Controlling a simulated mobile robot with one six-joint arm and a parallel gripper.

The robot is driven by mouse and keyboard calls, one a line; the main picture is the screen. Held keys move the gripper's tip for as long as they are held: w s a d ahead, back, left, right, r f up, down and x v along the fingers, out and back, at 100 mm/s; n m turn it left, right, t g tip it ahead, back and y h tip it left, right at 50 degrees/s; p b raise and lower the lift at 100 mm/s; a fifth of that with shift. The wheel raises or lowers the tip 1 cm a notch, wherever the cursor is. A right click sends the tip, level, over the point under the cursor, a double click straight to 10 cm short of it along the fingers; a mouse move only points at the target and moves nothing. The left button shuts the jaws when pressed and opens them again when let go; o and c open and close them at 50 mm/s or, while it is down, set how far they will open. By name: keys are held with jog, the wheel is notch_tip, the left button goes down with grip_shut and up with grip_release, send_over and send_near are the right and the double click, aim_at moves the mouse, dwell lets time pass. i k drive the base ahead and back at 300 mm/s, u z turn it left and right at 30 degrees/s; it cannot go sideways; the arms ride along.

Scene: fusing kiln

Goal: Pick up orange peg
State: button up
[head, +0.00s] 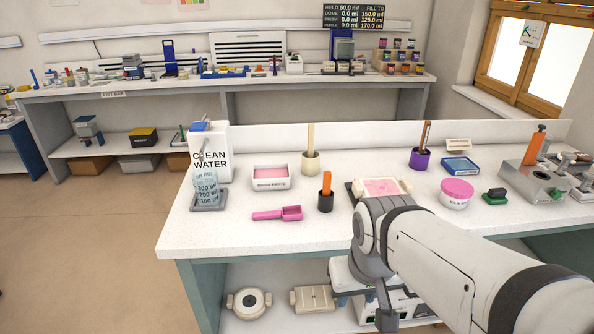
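An orange peg (326,183) stands upright in a small black cup (325,203) on the white worktop, left of my arm. I cannot tell from shape alone which is the peg meant. My arm comes in from the lower right and bends down in front of the bench. The grey narrow end of my gripper (386,316) hangs below the worktop, apart from both orange pieces. Its fingers are not clear.
A pink scoop (278,214), a pink-filled tray (271,178), a beige cup (310,162), a purple cup (420,158) and a pink-lidded tub (456,193) stand around the black cup. A clean water container (210,150) is at the left. The worktop's front left is clear.

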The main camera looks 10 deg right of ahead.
aim_at(327, 177)
jog(key=z, duration=0.15)
jog(key=i, duration=0.9)
jog(key=u, duration=0.05)
